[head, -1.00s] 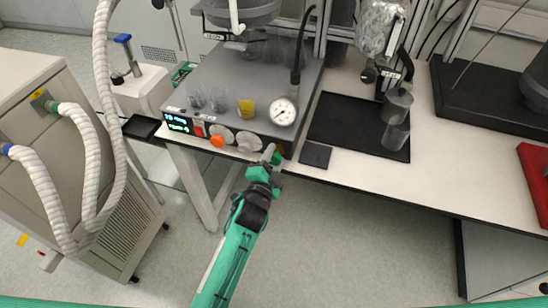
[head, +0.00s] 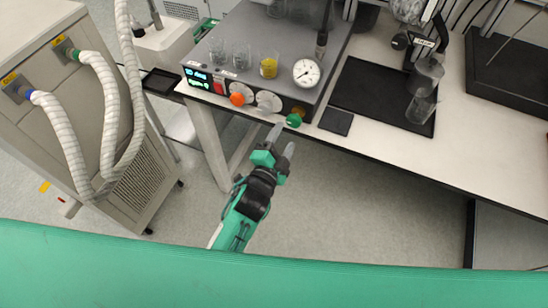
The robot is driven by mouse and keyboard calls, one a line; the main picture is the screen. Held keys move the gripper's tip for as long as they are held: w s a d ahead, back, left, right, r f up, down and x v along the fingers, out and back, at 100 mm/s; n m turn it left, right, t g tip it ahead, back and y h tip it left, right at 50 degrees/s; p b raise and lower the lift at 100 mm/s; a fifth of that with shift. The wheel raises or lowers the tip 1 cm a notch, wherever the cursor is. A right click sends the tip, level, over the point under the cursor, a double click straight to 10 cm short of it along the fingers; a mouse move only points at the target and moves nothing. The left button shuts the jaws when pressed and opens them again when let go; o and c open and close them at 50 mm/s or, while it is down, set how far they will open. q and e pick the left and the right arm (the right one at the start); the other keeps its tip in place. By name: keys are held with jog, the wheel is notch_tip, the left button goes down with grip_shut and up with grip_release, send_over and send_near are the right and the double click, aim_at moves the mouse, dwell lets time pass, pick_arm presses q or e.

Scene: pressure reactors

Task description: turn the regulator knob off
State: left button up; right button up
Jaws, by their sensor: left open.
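The grey reactor control unit (head: 225,72) stands on the bench, with a row of controls along its front. A green knob (head: 294,120) sits at the right end of the front, below a round white pressure gauge (head: 306,72). An orange knob (head: 237,98) and grey round dials (head: 268,101) lie further left. No label shows which of them is the regulator knob. My left gripper (head: 282,139) is open and empty, just in front of and below the green knob, its fingers apart and pointing at the panel. I see no contact with it. My right gripper is out of view.
A black tray (head: 372,95) with glassware (head: 421,106) lies right of the unit, and a small black pad (head: 336,121) is near the bench edge. A beige cabinet with white hoses (head: 65,125) stands left. The floor before the bench is clear.

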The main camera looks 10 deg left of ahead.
pick_arm(q)
jog(key=v, duration=0.6)
jog(key=shift+s+b, duration=0.2)
jog(key=shift+b, duration=0.25)
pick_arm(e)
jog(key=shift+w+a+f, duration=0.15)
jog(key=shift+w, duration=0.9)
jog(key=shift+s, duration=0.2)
